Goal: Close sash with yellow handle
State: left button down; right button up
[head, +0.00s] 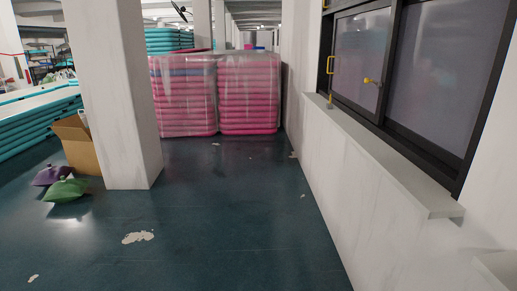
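A window with a dark frame (398,65) is set in the white wall at the upper right. Its left part holds a pale-edged sash (353,52). I cannot tell for sure how far the sash stands open. Neither of my grippers is in view.
A pale sill (400,165) juts out below the window. The dark green floor (225,215) is clear ahead. A white pillar (115,95), cardboard box (76,145) and green and purple bags (65,189) stand left. Wrapped pink stacks (248,95) stand at the back.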

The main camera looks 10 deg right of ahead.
aim_at(364, 37)
jog(key=i+z, duration=0.15)
jog(key=i, duration=0.25)
jog(key=i+j+z, duration=0.15)
jog(key=i, duration=0.25)
jog(key=i+j+z, duration=0.15)
jog(key=i, duration=0.3)
jog(key=i+j+z, duration=0.1)
jog(key=z, duration=0.3)
jog(key=i+j+z, duration=0.2)
jog(key=z, duration=0.25)
jog(key=i+j+z, duration=0.25)
jog(key=z, duration=0.15)
jog(key=i+j+z, duration=0.15)
jog(key=j+z, duration=0.15)
jog(key=z, duration=0.15)
jog(key=j+z, duration=0.4)
jog(key=i+l, duration=0.05)
